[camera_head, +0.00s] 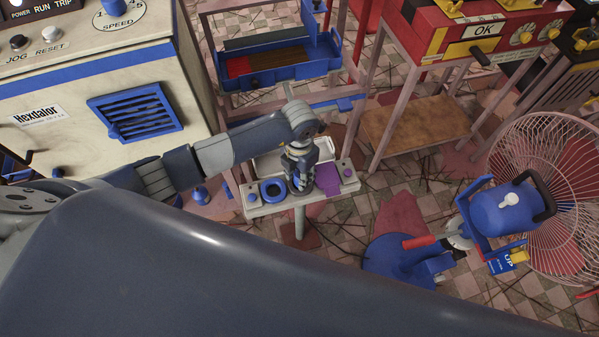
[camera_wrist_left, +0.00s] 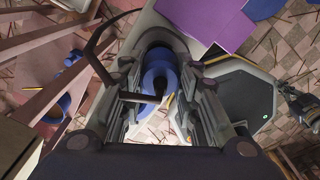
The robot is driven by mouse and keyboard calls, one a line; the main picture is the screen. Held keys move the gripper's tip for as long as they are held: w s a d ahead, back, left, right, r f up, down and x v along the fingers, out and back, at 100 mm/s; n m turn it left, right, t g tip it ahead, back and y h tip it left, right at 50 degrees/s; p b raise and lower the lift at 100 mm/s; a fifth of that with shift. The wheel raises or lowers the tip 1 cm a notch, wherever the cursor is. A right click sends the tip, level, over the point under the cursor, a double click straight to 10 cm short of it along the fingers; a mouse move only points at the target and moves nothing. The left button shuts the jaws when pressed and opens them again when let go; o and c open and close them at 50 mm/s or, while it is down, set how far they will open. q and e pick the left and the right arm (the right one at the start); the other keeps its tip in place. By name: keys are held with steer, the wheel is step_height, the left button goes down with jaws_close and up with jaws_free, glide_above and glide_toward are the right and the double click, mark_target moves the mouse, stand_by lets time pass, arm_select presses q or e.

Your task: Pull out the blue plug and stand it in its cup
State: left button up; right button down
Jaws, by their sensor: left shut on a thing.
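My left gripper (camera_head: 300,184) reaches down over a narrow pale stand (camera_head: 256,211). In the left wrist view a thick blue piece (camera_wrist_left: 158,76), which looks like the blue plug, sits between the fingers, and the gripper is shut on it. In the head view the fingers mostly hide it. A blue ring-shaped cup (camera_head: 273,190) with a dark centre stands on the stand just left of the gripper. I cannot tell how far the plug clears the surface below.
A purple patch (camera_head: 328,179) lies on the stand right of the gripper. A wire-caged fan (camera_head: 550,190) with a blue motor stands at the right. A cream machine (camera_head: 60,105) fills the left, and a blue open tray (camera_head: 280,72) is behind. Sticks litter the tiled floor.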

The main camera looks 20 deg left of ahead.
arm_select(q)
steer(key=shift+a+f+b, duration=0.2)
steer(key=shift+f+b, duration=0.3)
steer(key=shift+f, duration=0.2)
steer(key=o, duration=1.1)
steer(key=shift+o, duration=0.2)
steer(key=shift+f, duration=0.1)
steer(key=shift+s, duration=0.1)
